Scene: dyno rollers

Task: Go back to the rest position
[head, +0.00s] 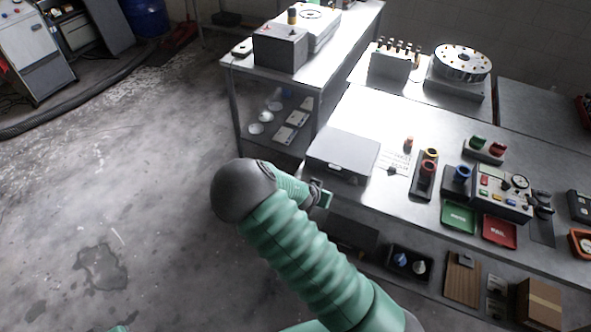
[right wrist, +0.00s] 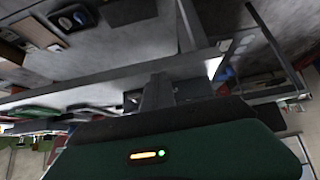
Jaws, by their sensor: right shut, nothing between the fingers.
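My right arm, green with a dark grey round elbow, reaches up from the bottom of the head view. My right gripper (head: 322,195) is at its end, close by the front edge of the workbench (head: 350,112), near the grey case (head: 343,153). In the right wrist view my right gripper (right wrist: 157,92) shows as dark fingers beyond the green wrist housing, shut with nothing held. My left gripper is not in view.
The bench holds a green tray (head: 459,216), a red tray (head: 500,231) and a control box (head: 498,192). A lower shelf holds a black bin (head: 409,263) and a cardboard box (head: 539,304). The floor (head: 120,200) at left is open.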

